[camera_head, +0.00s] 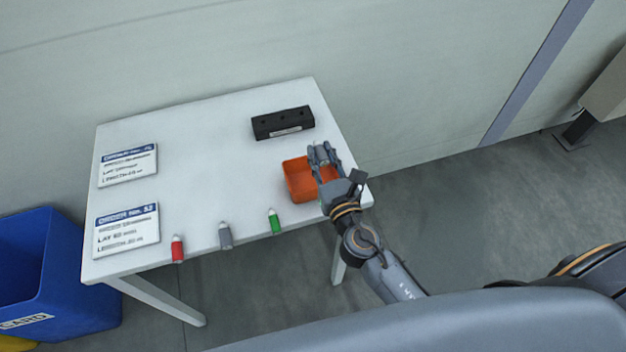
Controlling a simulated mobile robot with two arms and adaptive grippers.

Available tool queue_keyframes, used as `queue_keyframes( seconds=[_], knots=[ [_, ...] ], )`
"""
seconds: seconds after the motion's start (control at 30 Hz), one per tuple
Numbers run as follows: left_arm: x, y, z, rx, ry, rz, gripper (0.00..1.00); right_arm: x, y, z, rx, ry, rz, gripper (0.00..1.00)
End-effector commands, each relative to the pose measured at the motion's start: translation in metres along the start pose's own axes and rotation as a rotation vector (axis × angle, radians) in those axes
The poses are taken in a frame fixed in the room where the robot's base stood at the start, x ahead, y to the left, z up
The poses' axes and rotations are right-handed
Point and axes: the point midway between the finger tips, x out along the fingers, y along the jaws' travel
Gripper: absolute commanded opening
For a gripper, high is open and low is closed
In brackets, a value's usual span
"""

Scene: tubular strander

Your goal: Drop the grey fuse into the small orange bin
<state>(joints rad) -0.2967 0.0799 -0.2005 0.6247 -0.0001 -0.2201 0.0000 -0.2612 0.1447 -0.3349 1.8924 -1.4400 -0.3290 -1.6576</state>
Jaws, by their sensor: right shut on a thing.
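A small grey cylinder with a pale tip (225,236), which looks like the grey fuse, stands near the front edge of the white table, between a red one (178,249) and a green one (274,222). The small orange bin (298,180) is at the table's right side. My right gripper (321,151) is over the bin's right part and hides some of it. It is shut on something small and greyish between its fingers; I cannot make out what. The bin's inside is partly hidden. My left gripper is not in view.
A black block with holes (283,123) lies behind the bin on the white table (205,150). Two order cards (128,166) (127,231) lie at the left. A blue bin (60,270) stands on the floor at left. The table's middle is clear.

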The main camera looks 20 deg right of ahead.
Motion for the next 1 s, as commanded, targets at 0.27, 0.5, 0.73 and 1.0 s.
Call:
queue_keyframes(
  seconds=[0.27,0.5,0.73,1.0],
  knots=[
    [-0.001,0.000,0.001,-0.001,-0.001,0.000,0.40,0.000,0.000,0.001,0.000,0.000,0.000,0.50],
    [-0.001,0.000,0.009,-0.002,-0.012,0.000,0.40,-0.001,0.000,0.000,-0.001,0.000,0.000,0.50],
    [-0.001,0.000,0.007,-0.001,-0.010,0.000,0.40,-0.028,0.000,-0.001,-0.002,0.004,0.001,0.50],
    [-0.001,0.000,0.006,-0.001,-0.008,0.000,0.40,-0.086,0.000,-0.001,-0.004,0.004,0.001,0.50]
  ],
)
